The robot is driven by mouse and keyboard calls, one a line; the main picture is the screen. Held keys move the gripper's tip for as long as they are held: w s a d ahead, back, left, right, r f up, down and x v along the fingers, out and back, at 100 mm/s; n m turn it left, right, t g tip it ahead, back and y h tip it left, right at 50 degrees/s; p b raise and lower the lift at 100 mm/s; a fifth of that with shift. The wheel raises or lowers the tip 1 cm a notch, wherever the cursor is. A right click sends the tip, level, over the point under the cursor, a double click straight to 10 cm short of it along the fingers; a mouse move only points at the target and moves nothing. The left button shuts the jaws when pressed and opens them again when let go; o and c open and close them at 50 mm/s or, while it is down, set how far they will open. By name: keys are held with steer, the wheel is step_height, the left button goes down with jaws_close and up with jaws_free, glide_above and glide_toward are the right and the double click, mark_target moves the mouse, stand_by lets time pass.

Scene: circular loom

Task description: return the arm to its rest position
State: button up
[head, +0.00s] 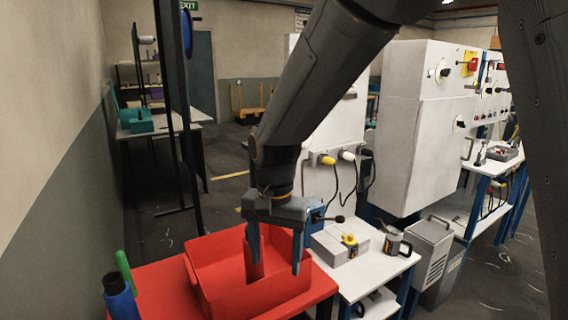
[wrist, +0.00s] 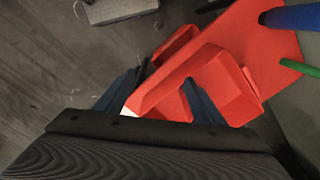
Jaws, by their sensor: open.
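My arm reaches down from the top of the head view, dark grey with a black wrist. My gripper (head: 276,262) points down over an open red bin (head: 208,282), with its two blue-grey fingers spread apart. In the wrist view my gripper (wrist: 162,82) shows its fingers on either side of the bin's red walls (wrist: 222,75), and I see nothing held between them. Whether the fingertips are inside the bin or just above it, I cannot tell. My own arm hides part of the view behind it.
The bin stands on a red-topped table (head: 160,285) with a blue cylinder (head: 120,300) and a green one (head: 124,268) at the left. A white side table (head: 352,285) bears a grey box (head: 335,247) and a mug (head: 393,243). White machine cabinets (head: 410,130) stand behind.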

steer(key=s+d+f+n, duration=0.2)
steer(key=s+d+f, duration=0.1)
steer(key=d, duration=0.7)
steer(key=s+d+f+n, duration=0.1)
steer(key=s+d+f, duration=0.1)
steer(key=s+d, duration=0.4)
steer(key=d, duration=0.4)
steer(key=shift+d+f+n+t, duration=0.3)
steer(key=shift+d+f+n, duration=0.1)
steer(key=shift+s+d+f, duration=0.15)
steer(key=shift+s+d, duration=0.15)
steer(key=shift+s, duration=0.1)
steer(key=shift+c, duration=0.5)
